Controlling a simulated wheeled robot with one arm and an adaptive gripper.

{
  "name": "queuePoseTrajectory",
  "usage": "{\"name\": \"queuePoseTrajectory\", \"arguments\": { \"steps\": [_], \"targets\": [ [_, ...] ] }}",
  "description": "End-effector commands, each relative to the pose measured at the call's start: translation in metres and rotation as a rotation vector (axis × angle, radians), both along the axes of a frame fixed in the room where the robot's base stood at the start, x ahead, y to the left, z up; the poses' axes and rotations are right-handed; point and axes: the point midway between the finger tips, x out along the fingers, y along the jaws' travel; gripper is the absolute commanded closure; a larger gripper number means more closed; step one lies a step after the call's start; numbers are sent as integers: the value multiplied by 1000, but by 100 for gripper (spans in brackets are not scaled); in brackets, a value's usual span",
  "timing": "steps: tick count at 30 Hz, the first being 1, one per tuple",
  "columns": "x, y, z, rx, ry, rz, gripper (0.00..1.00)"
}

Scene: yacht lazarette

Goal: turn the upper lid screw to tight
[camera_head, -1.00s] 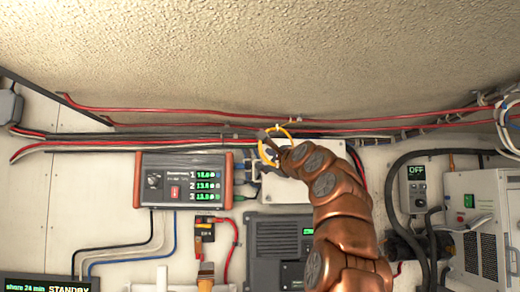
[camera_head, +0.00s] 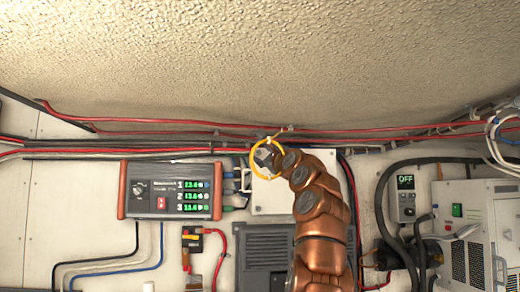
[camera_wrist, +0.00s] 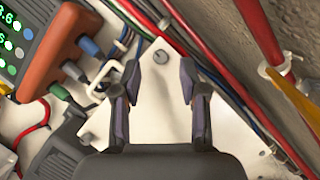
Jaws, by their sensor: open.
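The white box lid (camera_head: 268,197) is on the wall right of the display unit, partly hidden by my arm in the head view. In the wrist view the lid (camera_wrist: 160,100) lies behind my fingers. A round grey slotted screw (camera_wrist: 160,56), which looks like the upper one, shows just beyond and between my fingertips. A second screw (camera_wrist: 88,138) shows lower left, outside the left finger. My gripper (camera_wrist: 160,76) is open and empty, its fingers on either side of the screw's line and not visibly touching it. In the head view my gripper (camera_head: 265,157) covers the lid's upper part.
A yellow ring (camera_head: 253,168) hangs around my gripper's place in the head view. Red and black cables (camera_head: 350,134) run just above the lid. The orange-ended display unit (camera_head: 170,190) and its plugs stand close on the left. A dark unit (camera_head: 262,250) is below.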

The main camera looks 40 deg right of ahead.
Motion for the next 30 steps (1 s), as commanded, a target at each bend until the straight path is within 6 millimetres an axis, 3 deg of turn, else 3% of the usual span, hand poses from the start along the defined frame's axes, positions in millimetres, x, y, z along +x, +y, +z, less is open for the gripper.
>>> {"name": "queuePoseTrajectory", "arguments": {
  "steps": [9, 23, 30],
  "targets": [
    [22, -9, 9, -1, 3, -1, 57],
    [28, -10, 8, 0, 0, 1, 57],
    [28, -10, 8, 0, 0, 1, 79]
  ]
}}
